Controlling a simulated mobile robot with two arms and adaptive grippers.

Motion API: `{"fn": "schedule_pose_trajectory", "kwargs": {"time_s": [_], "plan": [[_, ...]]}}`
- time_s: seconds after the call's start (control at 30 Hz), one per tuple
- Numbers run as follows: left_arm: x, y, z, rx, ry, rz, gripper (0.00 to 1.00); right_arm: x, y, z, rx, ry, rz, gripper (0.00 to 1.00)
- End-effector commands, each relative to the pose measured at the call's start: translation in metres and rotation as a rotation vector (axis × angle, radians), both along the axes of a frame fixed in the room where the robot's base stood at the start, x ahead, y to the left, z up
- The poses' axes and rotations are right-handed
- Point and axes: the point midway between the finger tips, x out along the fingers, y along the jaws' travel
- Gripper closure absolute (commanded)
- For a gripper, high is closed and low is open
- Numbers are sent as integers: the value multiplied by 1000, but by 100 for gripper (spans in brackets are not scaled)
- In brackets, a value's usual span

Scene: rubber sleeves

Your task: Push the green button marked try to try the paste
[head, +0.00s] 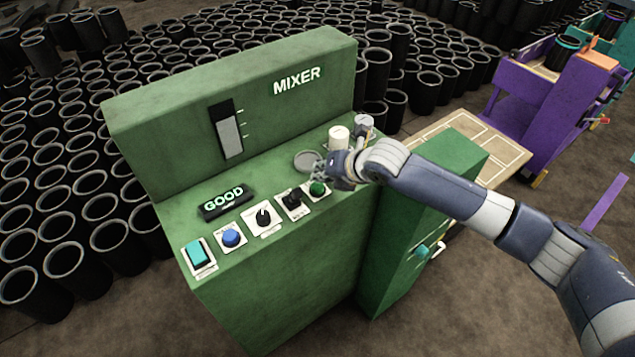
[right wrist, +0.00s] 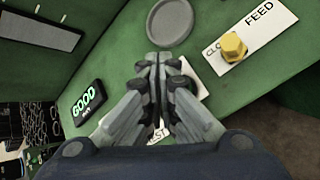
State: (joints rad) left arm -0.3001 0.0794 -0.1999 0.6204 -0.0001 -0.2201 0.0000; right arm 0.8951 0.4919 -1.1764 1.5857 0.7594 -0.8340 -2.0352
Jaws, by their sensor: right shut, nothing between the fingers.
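The green mixer (head: 285,235) has a sloped panel with a row of controls. The green button (head: 319,188) is at the right end of that row, on a white plate whose lettering is too small to read in the head view. My right gripper (head: 323,171) is shut and empty, just above and behind the button; I cannot tell whether it touches it. In the right wrist view the shut fingertips (right wrist: 160,60) point at the panel and the fingers cover much of a white label. A dark round part shows beside them. My left gripper is out of view.
A black switch (head: 292,199), a black knob (head: 263,216), a blue button (head: 231,237) and a teal switch (head: 198,253) share the panel. The display (head: 224,201) reads GOOD. A yellow FEED knob (right wrist: 234,46) and a round grey disc (right wrist: 170,22) lie near the fingers.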

Motion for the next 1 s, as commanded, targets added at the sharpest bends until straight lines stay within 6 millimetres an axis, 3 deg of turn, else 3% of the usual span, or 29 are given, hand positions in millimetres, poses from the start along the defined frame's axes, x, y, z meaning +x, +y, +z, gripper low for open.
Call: {"fn": "schedule_pose_trajectory", "kwargs": {"time_s": [0.27, 0.73, 1.0], "plan": [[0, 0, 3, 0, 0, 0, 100, 0, 0, 4, 0, -1, -1, 100], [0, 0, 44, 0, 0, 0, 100, 0, 0, 50, 0, -1, 0, 100], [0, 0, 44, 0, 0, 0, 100, 0, 0, 50, 0, -1, -1, 100]]}}
